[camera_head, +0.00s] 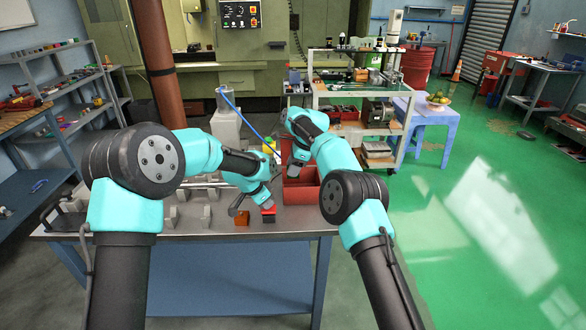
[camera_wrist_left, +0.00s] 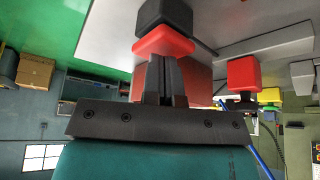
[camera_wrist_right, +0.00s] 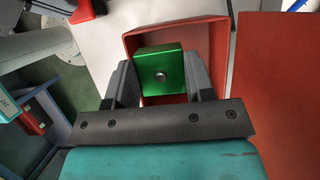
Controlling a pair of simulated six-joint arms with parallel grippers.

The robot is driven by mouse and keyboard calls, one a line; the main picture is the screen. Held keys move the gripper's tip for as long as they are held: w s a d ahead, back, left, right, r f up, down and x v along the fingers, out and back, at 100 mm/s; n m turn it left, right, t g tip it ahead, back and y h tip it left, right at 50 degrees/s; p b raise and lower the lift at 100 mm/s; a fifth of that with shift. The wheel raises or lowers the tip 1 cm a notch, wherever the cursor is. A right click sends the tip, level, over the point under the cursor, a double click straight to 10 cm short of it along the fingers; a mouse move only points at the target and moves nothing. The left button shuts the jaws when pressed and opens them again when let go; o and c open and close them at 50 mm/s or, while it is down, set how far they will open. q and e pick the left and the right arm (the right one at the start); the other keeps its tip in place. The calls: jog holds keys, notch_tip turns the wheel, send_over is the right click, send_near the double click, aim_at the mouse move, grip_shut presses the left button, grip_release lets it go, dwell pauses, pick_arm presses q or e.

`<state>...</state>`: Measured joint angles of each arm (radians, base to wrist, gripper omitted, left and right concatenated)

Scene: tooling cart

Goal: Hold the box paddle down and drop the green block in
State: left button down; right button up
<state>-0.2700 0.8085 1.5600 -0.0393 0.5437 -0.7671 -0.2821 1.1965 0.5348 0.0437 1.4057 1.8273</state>
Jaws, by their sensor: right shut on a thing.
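A red paddle on a dark block (camera_head: 268,211) is at the table's front edge. My left gripper (camera_head: 264,203) is shut and empty, its tips at the paddle. In the left wrist view the closed fingers (camera_wrist_left: 165,72) appear to rest against the red paddle pad (camera_wrist_left: 163,47); exact contact is hard to tell. The open red box (camera_head: 300,188) stands just right of it. My right gripper (camera_wrist_right: 160,80) is shut on the green block (camera_wrist_right: 160,70), held over the red box's opening (camera_wrist_right: 215,50). The green block is hidden in the head view.
An orange block (camera_head: 242,218) sits left of the paddle. Grey metal fixtures (camera_head: 170,217) stand on the table's left part. A thin blue rod (camera_head: 245,118) slants behind the arms. A tool cart (camera_head: 345,95) and a blue stool (camera_head: 425,112) stand behind.

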jog(key=shift+f, duration=0.1)
jog(key=shift+f, duration=0.3)
jog(key=o, duration=1.1)
jog(key=shift+s+r, duration=0.25)
jog(key=shift+s, duration=0.45)
jog(key=shift+s+d+r, duration=0.1)
jog(key=shift+s+r, duration=0.3)
jog(key=shift+s, duration=1.4)
jog(key=shift+s+a+r, duration=0.1)
jog(key=shift+s+r, duration=0.35)
jog(key=shift+s, duration=1.3)
jog(key=shift+s+d+r, duration=0.1)
jog(key=shift+s+r, duration=0.3)
jog(key=shift+s, duration=1.4)
